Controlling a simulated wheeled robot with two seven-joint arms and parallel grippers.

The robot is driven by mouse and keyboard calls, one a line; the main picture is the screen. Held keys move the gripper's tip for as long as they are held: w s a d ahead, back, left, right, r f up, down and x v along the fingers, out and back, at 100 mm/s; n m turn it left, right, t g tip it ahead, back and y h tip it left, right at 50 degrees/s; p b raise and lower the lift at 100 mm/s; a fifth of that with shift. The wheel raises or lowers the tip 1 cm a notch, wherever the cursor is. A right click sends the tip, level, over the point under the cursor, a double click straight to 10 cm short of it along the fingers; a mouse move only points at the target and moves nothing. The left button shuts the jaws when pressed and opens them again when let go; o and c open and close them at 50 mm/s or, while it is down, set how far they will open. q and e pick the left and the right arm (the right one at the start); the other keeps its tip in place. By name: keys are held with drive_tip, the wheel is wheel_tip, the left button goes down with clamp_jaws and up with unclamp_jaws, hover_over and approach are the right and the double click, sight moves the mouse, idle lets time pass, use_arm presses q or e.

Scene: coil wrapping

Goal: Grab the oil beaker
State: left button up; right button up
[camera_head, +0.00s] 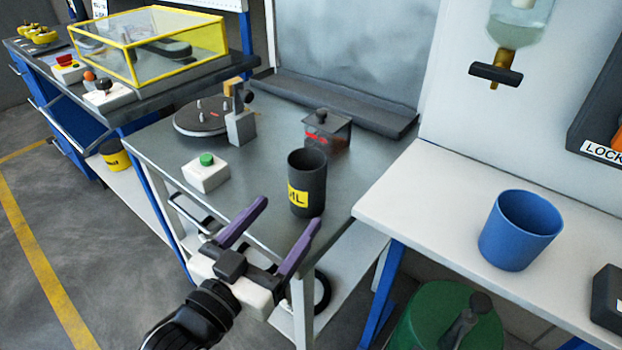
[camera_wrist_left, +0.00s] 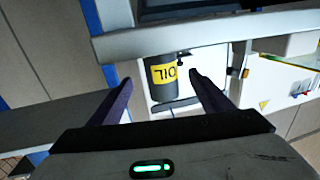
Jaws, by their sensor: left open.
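The oil beaker (camera_head: 309,166) is a dark grey open-topped cylinder with a yellow label, standing upright on the grey metal table (camera_head: 270,150) near its front right corner. My left gripper (camera_head: 290,212) has two purple fingers, spread apart and empty. It is in front of the table's front edge, and its fingers point toward the beaker without touching it. In the left wrist view the beaker (camera_wrist_left: 161,92), with its yellow OIL label upside down, shows between and beyond the open fingers (camera_wrist_left: 160,78). My right gripper is not in view.
A white box with a green button (camera_head: 206,172) sits left of the beaker. A dark lidded pot (camera_head: 328,134) stands close behind it. A round turntable (camera_head: 200,118) is farther back. A blue cup (camera_head: 520,230) stands on the white table (camera_head: 425,215) at right.

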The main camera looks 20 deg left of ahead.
sight(298, 200)
use_arm(q)
drive_tip(key=shift+w+d, duration=0.15)
drive_tip(key=shift+w, duration=0.35)
drive_tip(key=shift+w+d, duration=0.1)
drive_tip(key=shift+w, duration=0.5)
drive_tip(key=w, duration=0.4)
drive_tip(key=shift+w+d, duration=0.1)
drive_tip(key=shift+d, duration=0.15)
drive_tip(key=shift+w+d, duration=0.1)
drive_tip(key=shift+w, duration=0.3)
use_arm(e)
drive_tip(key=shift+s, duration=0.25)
use_arm(q)
drive_tip(key=c, duration=1.3)
drive_tip(key=shift+r, duration=0.1)
